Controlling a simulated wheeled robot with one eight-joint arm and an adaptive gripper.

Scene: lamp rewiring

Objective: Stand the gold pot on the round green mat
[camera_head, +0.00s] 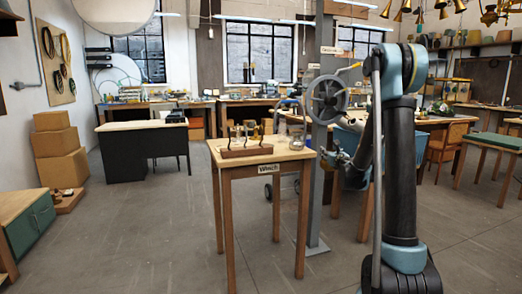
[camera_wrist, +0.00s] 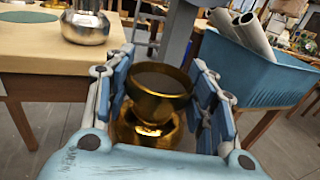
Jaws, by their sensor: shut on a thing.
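My gripper (camera_wrist: 162,76) is shut on the gold pot (camera_wrist: 156,92), with a blue-padded finger on each side of it. The pot's dark round opening faces up, and a rounded gold base shows below. I hold it beside the small wooden table (camera_wrist: 50,54), off the tabletop. The round green mat (camera_wrist: 22,16) lies flat on that table at the upper left of the wrist view, partly cut by the frame edge. In the head view my gripper (camera_head: 332,156) is just right of the table; the pot cannot be made out clearly there.
A shiny silver pot (camera_wrist: 86,27) stands on the table between the mat and my gripper. A wooden rack with upright pieces (camera_head: 246,148) also stands on the table. A blue basket (camera_wrist: 250,70) holding rolled tubes is to the right. A grey post (camera_head: 320,190) is behind the table.

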